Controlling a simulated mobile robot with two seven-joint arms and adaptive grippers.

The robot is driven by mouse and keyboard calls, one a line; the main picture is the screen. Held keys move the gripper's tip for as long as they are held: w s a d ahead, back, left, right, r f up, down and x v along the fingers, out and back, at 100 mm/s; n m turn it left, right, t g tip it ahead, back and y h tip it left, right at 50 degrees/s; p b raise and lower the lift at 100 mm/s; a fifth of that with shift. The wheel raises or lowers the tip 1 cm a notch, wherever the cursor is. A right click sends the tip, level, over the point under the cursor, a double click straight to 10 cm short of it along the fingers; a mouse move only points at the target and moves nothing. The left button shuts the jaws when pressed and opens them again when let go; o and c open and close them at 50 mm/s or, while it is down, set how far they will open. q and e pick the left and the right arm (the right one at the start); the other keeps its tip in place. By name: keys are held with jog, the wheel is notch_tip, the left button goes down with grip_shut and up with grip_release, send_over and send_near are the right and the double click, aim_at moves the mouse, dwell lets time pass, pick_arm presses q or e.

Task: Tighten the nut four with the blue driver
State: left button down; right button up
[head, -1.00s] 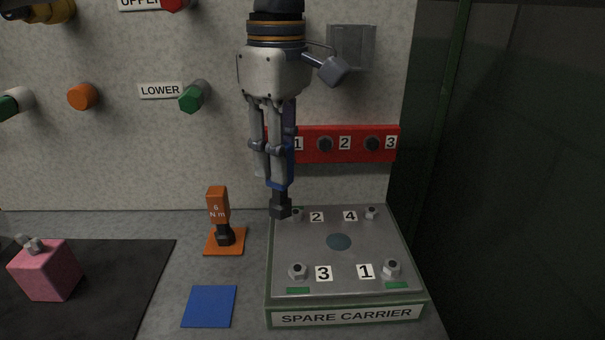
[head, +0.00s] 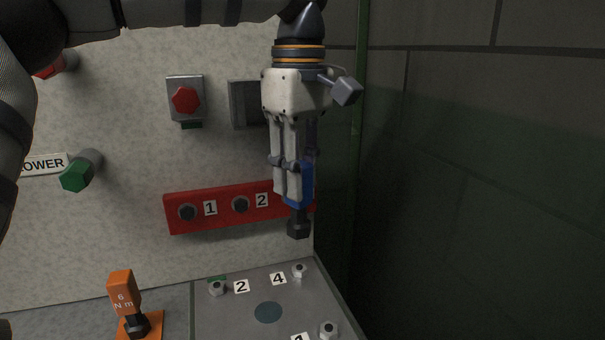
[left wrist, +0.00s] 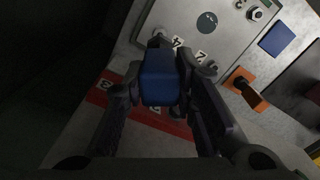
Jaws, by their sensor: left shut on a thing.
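My left gripper (head: 293,190) is shut on the blue driver (head: 300,187), which hangs upright with its dark socket (head: 298,224) pointing down. The socket is above nut four (head: 299,270) on the carrier plate, with a gap between them in the head view. The label 4 (head: 278,279) lies just left of that nut. Nut two (head: 217,288) is farther left on the plate. My right gripper is not in view.
The spare carrier plate (head: 240,318) has another nut (head: 328,329) near its right edge. An orange 6 N m driver (head: 123,290) stands on an orange pad left of it. A red numbered rail (head: 185,225) is on the wall behind. A dark wall is close on the right.

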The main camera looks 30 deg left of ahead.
aim_at(299, 223)
pick_arm(q)
jog(key=shift+f, duration=2.9)
jog(key=n, duration=0.6)
jog(key=shift+n, duration=0.4)
jog(key=n, duration=0.5)
jog(key=shift+f, duration=0.95)
